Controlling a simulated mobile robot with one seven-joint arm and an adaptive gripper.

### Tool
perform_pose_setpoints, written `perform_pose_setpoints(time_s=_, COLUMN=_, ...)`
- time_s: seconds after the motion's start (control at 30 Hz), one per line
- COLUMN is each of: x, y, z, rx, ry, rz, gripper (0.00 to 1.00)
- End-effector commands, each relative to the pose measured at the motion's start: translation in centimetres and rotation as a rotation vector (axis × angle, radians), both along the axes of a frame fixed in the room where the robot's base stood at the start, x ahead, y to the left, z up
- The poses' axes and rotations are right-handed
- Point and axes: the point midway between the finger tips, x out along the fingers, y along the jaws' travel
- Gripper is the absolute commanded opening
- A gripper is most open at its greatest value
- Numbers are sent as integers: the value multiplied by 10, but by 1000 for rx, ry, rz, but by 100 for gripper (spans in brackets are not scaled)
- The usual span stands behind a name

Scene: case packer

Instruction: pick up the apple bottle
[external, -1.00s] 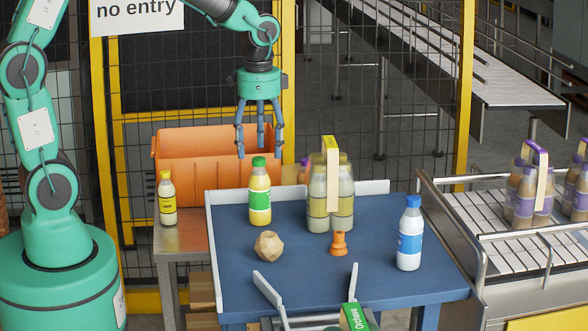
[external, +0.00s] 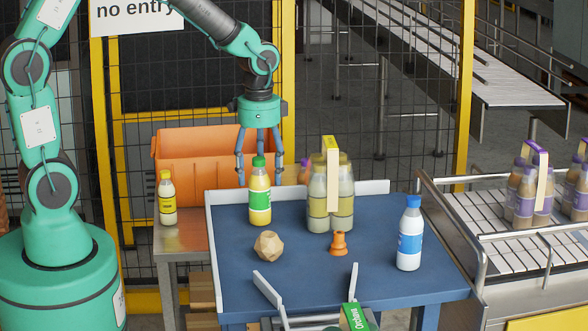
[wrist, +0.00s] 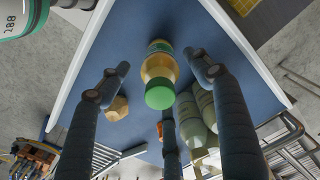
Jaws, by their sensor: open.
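The apple bottle, likely the one with yellow juice, a green cap and a green label (external: 260,207), stands upright near the back left of the blue table (external: 340,285). My gripper (external: 260,168) points down over it, its fingers open and spread around the cap level. In the wrist view the bottle (wrist: 158,68) shows between the open fingers (wrist: 158,75), cap towards the camera. The fingers appear apart from it; contact cannot be told for certain.
A pack of pale bottles (external: 331,195) stands close right. A faceted tan block (external: 268,246), an orange piece (external: 338,244) and a blue-capped bottle (external: 410,235) stand on the table. A small yellow bottle (external: 167,198) and an orange crate (external: 200,160) are left and behind.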

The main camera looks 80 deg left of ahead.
Motion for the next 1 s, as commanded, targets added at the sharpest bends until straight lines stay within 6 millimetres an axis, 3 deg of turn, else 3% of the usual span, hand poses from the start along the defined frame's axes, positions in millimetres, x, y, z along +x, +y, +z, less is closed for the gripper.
perform_pose_setpoints(time_s=0.43, x=-2, y=2, z=-45, rx=-1, ry=1, rz=0, gripper=65)
perform_pose_setpoints(time_s=1.0, x=-1, y=2, z=-48, rx=0, ry=0, rz=0, gripper=65)
